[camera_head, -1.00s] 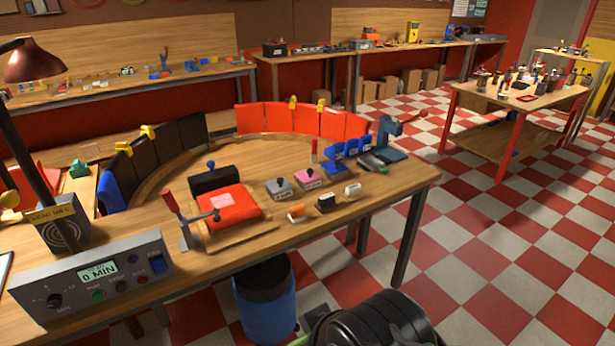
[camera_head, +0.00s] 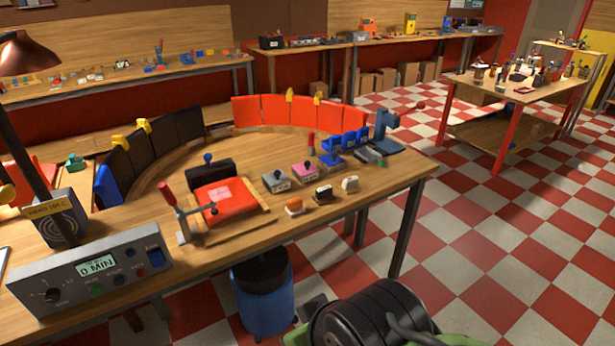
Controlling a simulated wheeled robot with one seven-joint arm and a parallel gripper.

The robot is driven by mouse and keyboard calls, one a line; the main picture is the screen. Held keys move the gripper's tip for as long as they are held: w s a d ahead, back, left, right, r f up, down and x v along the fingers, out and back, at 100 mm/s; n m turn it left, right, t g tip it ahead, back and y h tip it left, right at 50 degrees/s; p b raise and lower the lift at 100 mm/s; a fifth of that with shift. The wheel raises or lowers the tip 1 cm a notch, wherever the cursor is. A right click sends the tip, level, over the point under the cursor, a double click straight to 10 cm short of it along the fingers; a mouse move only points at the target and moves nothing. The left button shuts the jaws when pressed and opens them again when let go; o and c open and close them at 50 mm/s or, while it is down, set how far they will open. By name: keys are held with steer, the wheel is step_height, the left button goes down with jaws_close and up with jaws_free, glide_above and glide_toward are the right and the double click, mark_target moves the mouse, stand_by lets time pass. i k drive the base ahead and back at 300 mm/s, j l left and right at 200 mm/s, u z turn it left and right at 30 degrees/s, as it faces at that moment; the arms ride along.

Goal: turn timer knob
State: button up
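A grey control box (camera_head: 92,271) stands on the near left corner of the curved wooden bench. Its small display (camera_head: 97,265) reads 0 MIN. A round black knob (camera_head: 52,295) sits at the left of its front panel, with faint markings around it that are too small to read. A green button (camera_head: 97,289), a dark button (camera_head: 119,280), a red button (camera_head: 141,273) and a blue rocker switch (camera_head: 156,256) are to the right of the knob. My gripper is not in view, and nothing touches the box's front.
A lamp (camera_head: 27,54) and a small speaker box (camera_head: 58,219) stand behind the control box. A red-handled clamp (camera_head: 172,205) and an orange pad (camera_head: 217,200) lie to the right. A blue bin (camera_head: 263,300) and a black ribbed drum (camera_head: 372,318) are on the floor below.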

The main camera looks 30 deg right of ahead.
mark_target(53, 295)
steer(key=j+u, duration=0.25)
steer(key=j, duration=0.2)
steer(key=i+j+u, duration=0.2)
steer(key=j, duration=0.25)
steer(key=j+u, duration=0.25)
steer(key=j, duration=0.2)
steer(key=i+j+u, duration=0.2)
steer(key=j, duration=0.2)
steer(key=i+j+u, duration=0.25)
steer(key=k+j, duration=0.1)
steer(key=j, duration=0.05)
